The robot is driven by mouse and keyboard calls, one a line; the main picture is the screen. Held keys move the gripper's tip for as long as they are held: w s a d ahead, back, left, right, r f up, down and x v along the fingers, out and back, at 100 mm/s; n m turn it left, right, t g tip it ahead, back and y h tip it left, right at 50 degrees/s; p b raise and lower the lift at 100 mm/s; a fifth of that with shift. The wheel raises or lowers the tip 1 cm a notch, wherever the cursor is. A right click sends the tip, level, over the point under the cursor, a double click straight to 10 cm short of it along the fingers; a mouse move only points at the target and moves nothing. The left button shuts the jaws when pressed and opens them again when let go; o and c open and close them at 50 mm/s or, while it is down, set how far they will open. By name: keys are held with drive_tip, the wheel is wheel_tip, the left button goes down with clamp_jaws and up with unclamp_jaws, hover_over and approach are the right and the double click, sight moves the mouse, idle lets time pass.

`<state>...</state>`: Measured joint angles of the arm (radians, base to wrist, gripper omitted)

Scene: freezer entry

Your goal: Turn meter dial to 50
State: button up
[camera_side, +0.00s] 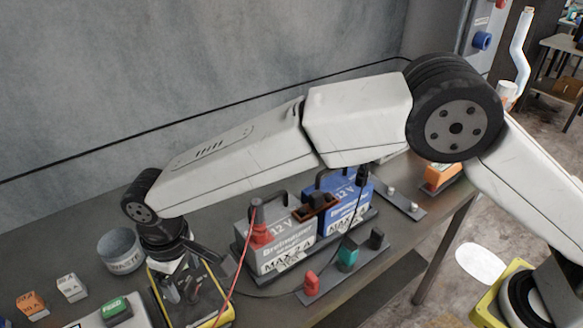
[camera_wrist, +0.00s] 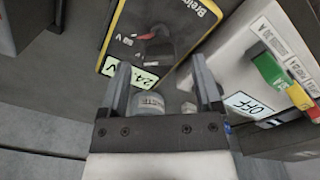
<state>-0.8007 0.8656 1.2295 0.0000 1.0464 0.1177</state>
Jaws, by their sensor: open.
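The meter is a black box with yellow edges (camera_side: 222,317) at the lower left of the side view, under my gripper (camera_side: 187,275). In the wrist view the meter (camera_wrist: 113,22) is at the top centre, with a dark face and a small green-white display (camera_wrist: 144,78) that seems to read 24 V. The dial (camera_wrist: 150,36) looks like a dark knob with white marks near it; its exact setting is too small to read. My gripper (camera_wrist: 160,63) is open, with nothing held between its fingers. In the side view my gripper partly hides the meter's face.
A grey waste cup (camera_side: 122,250) stands left of the meter. Fuse blocks (camera_side: 72,288) lie farther left. A white box with an OFF display (camera_wrist: 250,104) and coloured fuses is beside the meter. Grey (camera_side: 275,240) and blue (camera_side: 345,205) batteries stand to the right; a red cable runs nearby.

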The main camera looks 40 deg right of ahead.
sight(186, 282)
drive_tip(key=shift+r, duration=3.2)
drive_tip(key=shift+d, duration=0.1)
drive_tip(key=shift+w+d+r, duration=0.15)
drive_tip(key=shift+d+r, duration=0.05)
drive_tip(key=w+d+r+n, duration=0.1)
drive_tip(key=d+r+n, duration=0.15)
drive_tip(key=d, duration=0.65)
drive_tip(key=w+d+r+n, duration=0.1)
drive_tip(key=d+r, duration=0.2)
drive_tip(key=d, duration=0.7)
drive_tip(key=s+d+f+m+t, duration=0.1)
drive_tip(key=s+d+f+m, duration=0.4)
drive_tip(key=d, duration=0.5)
drive_tip(key=s+d+f+m+t, duration=0.1)
drive_tip(key=s+d+f+m, duration=0.5)
drive_tip(key=s+d, duration=0.3)
drive_tip(key=shift+d+t, duration=0.3)
drive_tip(key=shift+d, duration=0.9)
